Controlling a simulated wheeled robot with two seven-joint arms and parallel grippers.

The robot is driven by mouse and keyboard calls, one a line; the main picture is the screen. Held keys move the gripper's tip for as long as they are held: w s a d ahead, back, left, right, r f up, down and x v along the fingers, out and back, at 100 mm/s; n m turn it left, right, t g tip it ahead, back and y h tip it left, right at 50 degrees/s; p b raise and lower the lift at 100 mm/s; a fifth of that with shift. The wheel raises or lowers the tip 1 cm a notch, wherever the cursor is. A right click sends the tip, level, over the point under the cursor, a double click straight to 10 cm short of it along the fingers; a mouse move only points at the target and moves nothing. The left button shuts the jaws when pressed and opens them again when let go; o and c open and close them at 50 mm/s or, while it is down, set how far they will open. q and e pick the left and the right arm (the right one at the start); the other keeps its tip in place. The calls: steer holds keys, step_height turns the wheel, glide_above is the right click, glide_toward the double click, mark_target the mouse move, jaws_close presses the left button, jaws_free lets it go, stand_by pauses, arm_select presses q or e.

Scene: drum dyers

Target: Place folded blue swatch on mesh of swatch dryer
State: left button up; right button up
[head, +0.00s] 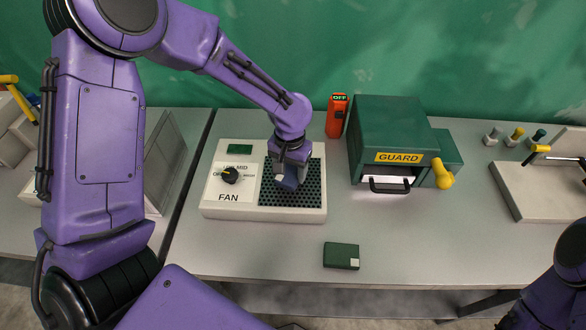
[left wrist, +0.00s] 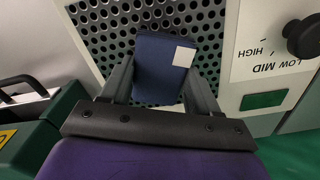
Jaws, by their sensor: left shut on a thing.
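The folded blue swatch (left wrist: 157,75) is a dark blue block with a pale square label, held between the fingers of my left gripper (left wrist: 160,85) in the left wrist view. In the head view my left gripper (head: 288,180) points down over the dark mesh (head: 307,196) of the white swatch dryer (head: 215,210), and the swatch shows as a dark blue patch at its tip. The swatch is over the mesh; I cannot tell whether it touches it. The gripper hides part of the mesh. My right gripper is not in view.
The dryer's black fan knob (head: 231,176) is left of the mesh. A green guard machine (head: 390,135) and an orange OFF switch (head: 337,115) stand to the right. A folded green swatch (head: 341,256) lies in front. The table between them is clear.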

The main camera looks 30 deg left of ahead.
mark_target(292, 172)
arm_select(q)
steer(key=shift+w+f, duration=0.1)
steer(key=shift+w, duration=0.05)
steer(key=o, duration=1)
steer(key=shift+w+d, duration=0.1)
steer(key=shift+d, duration=0.05)
steer(key=shift+o, duration=0.2)
step_height(292, 172, up, 12)
steer(key=shift+b, duration=0.4)
